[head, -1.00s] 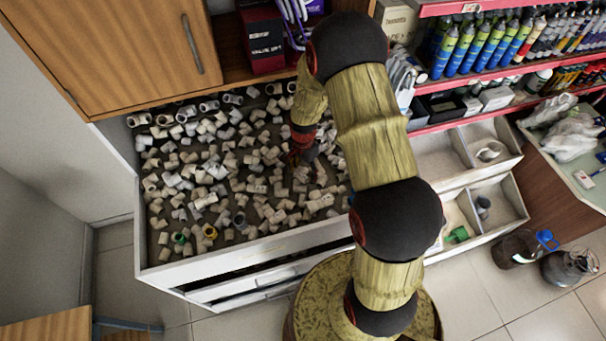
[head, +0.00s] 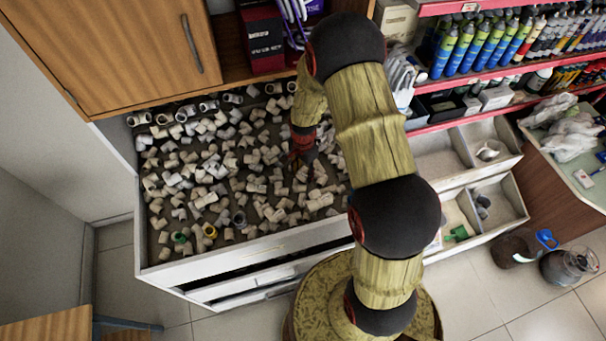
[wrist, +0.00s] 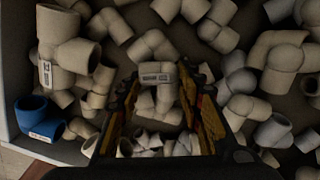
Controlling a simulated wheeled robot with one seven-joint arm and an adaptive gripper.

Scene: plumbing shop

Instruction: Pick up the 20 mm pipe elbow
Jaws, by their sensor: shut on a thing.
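The 20 mm pipe elbow (wrist: 158,76) is a beige-white plastic fitting with a small printed label. In the wrist view it sits between the two fingers of my gripper (wrist: 160,92), which is shut on it. Many similar fittings lie close around and below it, and I cannot tell whether it is clear of them. In the head view my gripper (head: 303,150) is down among the fittings in the drawer, and the held elbow cannot be made out there.
The open drawer (head: 220,260) is full of loose pale fittings. A blue fitting (wrist: 38,118) lies by the drawer's wall in the wrist view. A wooden cabinet door (head: 120,50) is at upper left. Red shelves with bottles (head: 470,45) stand at right.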

